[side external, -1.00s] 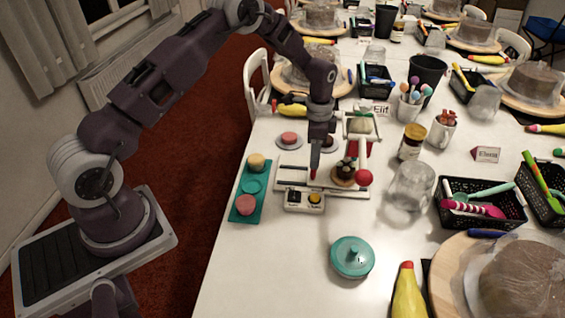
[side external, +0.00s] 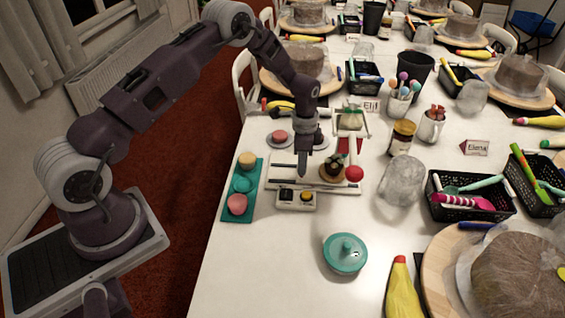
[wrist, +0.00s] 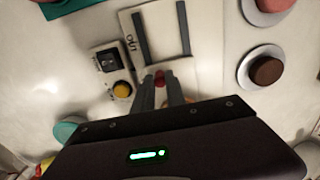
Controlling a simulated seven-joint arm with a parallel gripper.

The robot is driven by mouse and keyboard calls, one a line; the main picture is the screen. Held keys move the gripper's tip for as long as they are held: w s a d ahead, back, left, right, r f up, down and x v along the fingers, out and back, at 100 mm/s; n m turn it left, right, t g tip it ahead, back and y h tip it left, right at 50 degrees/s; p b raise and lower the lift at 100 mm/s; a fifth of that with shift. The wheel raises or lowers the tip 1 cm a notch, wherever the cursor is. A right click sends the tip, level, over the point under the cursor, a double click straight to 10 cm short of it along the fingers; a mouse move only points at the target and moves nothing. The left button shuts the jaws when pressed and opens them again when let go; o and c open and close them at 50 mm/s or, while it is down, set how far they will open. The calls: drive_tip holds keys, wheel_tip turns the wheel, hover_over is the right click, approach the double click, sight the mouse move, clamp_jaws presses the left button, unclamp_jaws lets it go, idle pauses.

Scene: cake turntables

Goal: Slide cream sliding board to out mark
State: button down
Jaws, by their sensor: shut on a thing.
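The cream sliding board (wrist: 184,70) has a small red knob (wrist: 159,79), seen between my fingertips in the wrist view. My gripper (wrist: 160,88) is shut on this knob; in the side view my gripper (side external: 302,174) reaches down to the board's left part and hides the knob. The OUT mark (wrist: 131,43) is lettering beside dark rails (wrist: 143,38) on the pale base, ahead of my fingers in the wrist view. A dark-topped cake (side external: 333,168) stands to the right of my gripper. Most of the board is hidden by my gripper in the wrist view.
A box with a black switch and yellow button (side external: 296,198) sits close in front. A teal tray (side external: 242,188) is to the left, a red ball (side external: 354,173) to the right. A teal lidded dish (side external: 345,253) lies nearer, with clear table around it.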

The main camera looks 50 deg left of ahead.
drive_tip(key=shift+s+a, duration=3.25)
drive_tip(key=shift+a, duration=0.15)
drive_tip(key=c, duration=1.5)
unclamp_jaws()
drive_tip(key=shift+o, duration=0.7)
drive_tip(key=shift+r, duration=0.1)
wheel_tip(320, 180, up, 7)
drive_tip(key=shift+d, duration=0.1)
